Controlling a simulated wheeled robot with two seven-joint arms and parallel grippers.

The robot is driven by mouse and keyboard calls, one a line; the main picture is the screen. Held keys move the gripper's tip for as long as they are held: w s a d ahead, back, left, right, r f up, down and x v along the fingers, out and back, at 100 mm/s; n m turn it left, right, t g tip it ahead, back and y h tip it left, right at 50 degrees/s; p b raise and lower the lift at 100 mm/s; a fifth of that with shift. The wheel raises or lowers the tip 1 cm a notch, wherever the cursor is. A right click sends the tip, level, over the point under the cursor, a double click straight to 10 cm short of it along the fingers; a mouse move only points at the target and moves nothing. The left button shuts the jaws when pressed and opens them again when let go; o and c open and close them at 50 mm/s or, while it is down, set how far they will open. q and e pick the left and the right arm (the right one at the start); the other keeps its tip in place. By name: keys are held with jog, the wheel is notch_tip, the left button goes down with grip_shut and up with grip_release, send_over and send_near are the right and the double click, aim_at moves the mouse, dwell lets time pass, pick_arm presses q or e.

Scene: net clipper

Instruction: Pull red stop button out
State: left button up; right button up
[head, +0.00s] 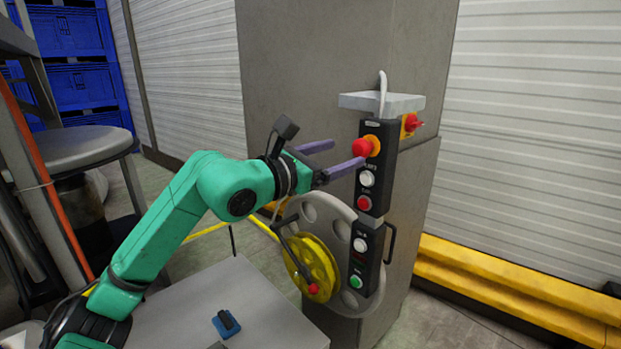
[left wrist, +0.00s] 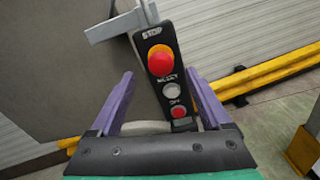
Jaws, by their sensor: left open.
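The red stop button (head: 362,147) sits on a yellow collar at the top of a black control panel (head: 377,172). In the left wrist view the button (left wrist: 160,62) is beneath the word STOP, near the top middle. My left gripper (head: 347,152) is open and empty, its purple fingers pointing at the panel. In the head view one fingertip overlaps the button's lower left edge; I cannot tell if they touch. In the left wrist view the fingers (left wrist: 160,74) lie left and right of the panel, with the button between and slightly above their tips. My right gripper is out of view.
White and red buttons (head: 365,203) sit below on the panel. A red switch (head: 413,123) is on the right side. A yellow wheel (head: 312,268) with a crank stands below. A grey cabinet (head: 310,70) is behind, and a stool (head: 85,148) is at left.

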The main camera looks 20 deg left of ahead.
pick_arm(q)
jog(key=b+v, duration=0.5)
jog(key=v, duration=0.4)
jog(key=shift+s+b, duration=0.3)
